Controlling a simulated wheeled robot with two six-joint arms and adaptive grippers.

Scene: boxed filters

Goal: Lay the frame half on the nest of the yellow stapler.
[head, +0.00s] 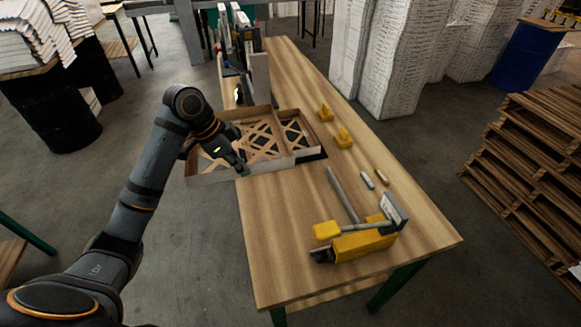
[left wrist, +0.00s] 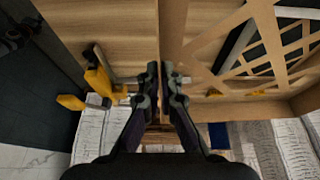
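The frame half (head: 262,150) is a shallow tan cardboard frame with lattice strips. It lies across the table's left side, partly over the edge. My left gripper (head: 241,168) is at its near wall. In the left wrist view, the fingers (left wrist: 164,76) close on both sides of the frame half's wall (left wrist: 172,35). The yellow stapler (head: 362,243) stands at the near end of the table, apart from the frame. A grey bar (head: 343,195) runs back from it. The stapler also shows at left in the left wrist view (left wrist: 98,80). My right gripper is out of view.
Two yellow blocks (head: 343,137) stand on the table (head: 290,215) right of the frame half. Small pieces (head: 368,180) lie behind the stapler. Upright items (head: 245,55) stand at the table's far left. Wood between frame and stapler is bare. Pallets (head: 530,165) are stacked at right.

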